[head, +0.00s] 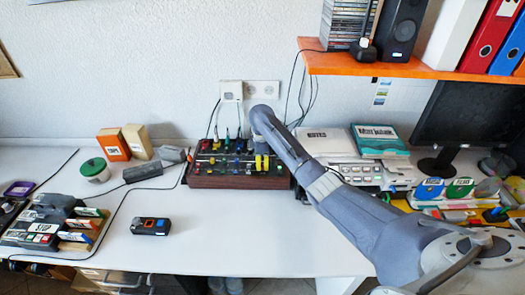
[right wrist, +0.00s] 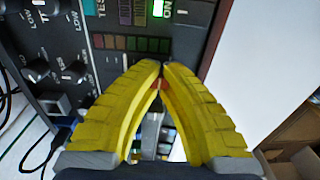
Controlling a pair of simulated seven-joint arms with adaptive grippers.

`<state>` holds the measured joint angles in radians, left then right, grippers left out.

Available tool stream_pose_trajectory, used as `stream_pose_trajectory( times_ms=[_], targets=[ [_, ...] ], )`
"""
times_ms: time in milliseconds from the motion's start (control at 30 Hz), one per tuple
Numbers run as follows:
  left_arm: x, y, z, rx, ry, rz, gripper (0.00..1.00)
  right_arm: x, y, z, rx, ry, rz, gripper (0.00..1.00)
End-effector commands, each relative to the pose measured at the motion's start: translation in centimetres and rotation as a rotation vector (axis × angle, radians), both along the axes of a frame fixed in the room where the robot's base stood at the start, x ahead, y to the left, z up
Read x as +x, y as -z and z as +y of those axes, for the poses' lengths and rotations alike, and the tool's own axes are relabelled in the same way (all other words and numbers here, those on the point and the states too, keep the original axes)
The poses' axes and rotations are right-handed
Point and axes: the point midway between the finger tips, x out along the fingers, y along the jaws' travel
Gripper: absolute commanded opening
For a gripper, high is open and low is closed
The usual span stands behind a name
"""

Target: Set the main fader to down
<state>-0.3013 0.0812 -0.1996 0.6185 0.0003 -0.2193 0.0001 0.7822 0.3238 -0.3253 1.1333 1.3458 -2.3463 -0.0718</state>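The mixer (head: 225,181), a dark panel with coloured knobs and faders and a wooden front, stands at the back of the table. My right gripper (head: 262,164) is over the mixer's right end, with its yellow fingers pointing down. In the right wrist view, its fingertips (right wrist: 161,66) come together over the dark panel (right wrist: 75,15). A small red bit shows in the narrow gap behind the tips; I cannot tell whether it is a fader cap or whether it is gripped. I cannot make out the main fader or its position. My left gripper is not in view.
A lit green ON button (right wrist: 158,8) and dark knobs (right wrist: 40,70) lie near the fingers. Cables rise behind the mixer. A grey box device (head: 345,171) stands to its right. A small black device (head: 150,226) lies in front; the table's front middle is clear.

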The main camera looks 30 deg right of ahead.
Motion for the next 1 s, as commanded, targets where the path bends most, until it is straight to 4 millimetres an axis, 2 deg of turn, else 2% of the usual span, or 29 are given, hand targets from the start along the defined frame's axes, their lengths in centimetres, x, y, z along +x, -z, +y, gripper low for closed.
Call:
stream_pose_trajectory(
  times_ms=[33, 100, 133, 333, 700, 1000],
  targets=[
    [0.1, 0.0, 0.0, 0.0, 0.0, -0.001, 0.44, 1.0, -2.5, 0.3, 0.008, -0.007, -0.033, 0.28],
    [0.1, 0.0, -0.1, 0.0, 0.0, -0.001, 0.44, 1.0, -3.8, 0.2, 0.008, -0.007, -0.035, 0.3],
    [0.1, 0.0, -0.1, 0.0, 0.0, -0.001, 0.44, 1.0, -4.4, 0.1, 0.007, -0.007, -0.034, 0.42],
    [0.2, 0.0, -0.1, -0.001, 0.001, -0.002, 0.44, 0.9, -7.8, -0.5, -0.001, 0.0, -0.034, 0.42],
    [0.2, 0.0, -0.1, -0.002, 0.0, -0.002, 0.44, 0.7, -10.9, -0.3, -0.002, -0.002, -0.024, 0.42],
    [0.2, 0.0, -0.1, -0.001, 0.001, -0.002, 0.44, 0.6, -11.5, -0.2, -0.001, -0.003, -0.021, 0.42]
  ],
)
